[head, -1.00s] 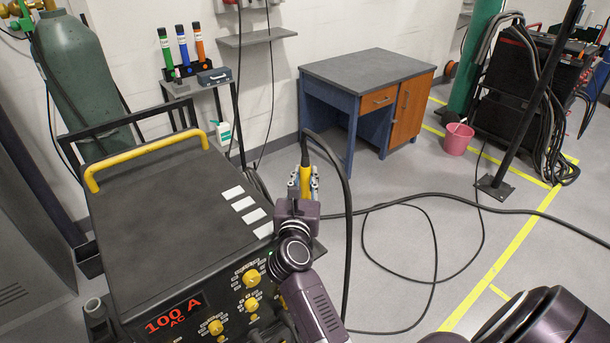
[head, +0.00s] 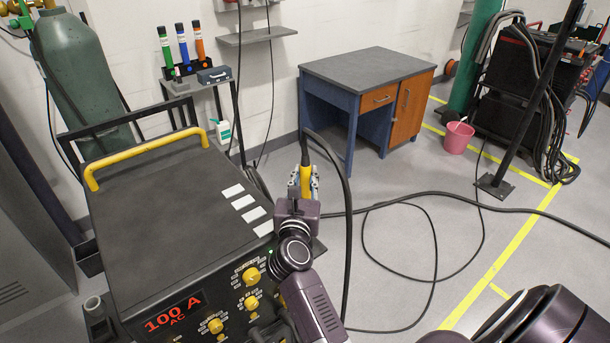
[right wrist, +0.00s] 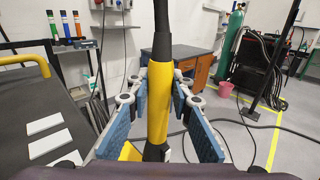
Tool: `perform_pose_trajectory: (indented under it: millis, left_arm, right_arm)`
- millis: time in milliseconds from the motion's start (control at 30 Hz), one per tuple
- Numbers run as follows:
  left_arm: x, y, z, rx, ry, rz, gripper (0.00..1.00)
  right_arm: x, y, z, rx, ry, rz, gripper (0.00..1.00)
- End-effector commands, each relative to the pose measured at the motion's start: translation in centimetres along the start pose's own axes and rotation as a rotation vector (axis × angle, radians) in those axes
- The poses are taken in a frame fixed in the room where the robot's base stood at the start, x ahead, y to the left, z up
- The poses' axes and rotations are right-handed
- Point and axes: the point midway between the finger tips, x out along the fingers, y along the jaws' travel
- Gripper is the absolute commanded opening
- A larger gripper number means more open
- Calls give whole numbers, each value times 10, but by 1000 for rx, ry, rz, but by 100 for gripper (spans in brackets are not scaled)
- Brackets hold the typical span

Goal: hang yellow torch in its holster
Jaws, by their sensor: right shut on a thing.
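The yellow torch (head: 306,181) stands roughly upright in my right gripper (head: 304,187), just beyond the right edge of the welding machine. In the right wrist view the torch's yellow handle (right wrist: 159,105) runs between the blue finger pads of my right gripper (right wrist: 160,112), which is shut on it. A black sleeve and cable leave its upper end. Its lower end is partly hidden by the gripper. My left gripper is not in view.
The welding machine (head: 165,200) has a yellow handle (head: 145,153) and front knobs. Black cable (head: 430,200) loops over the floor. A blue desk (head: 365,75), a pink bucket (head: 458,138) and a green cylinder (head: 75,75) stand farther off.

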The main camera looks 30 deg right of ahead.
Motion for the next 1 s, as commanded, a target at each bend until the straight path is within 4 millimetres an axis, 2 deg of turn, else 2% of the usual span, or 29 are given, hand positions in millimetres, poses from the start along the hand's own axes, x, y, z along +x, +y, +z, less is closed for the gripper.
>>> perform_pose_trajectory:
  millis: [767,800,967,1000]
  left_arm:
    - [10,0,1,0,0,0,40]
    - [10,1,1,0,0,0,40]
    - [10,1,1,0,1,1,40]
    - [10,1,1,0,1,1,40]
  right_arm:
    - [0,0,-10,1,-3,0,0]
    - [0,0,-10,1,-3,0,22]
    - [0,0,-10,1,-2,0,40]
    - [0,0,-10,1,-2,0,40]
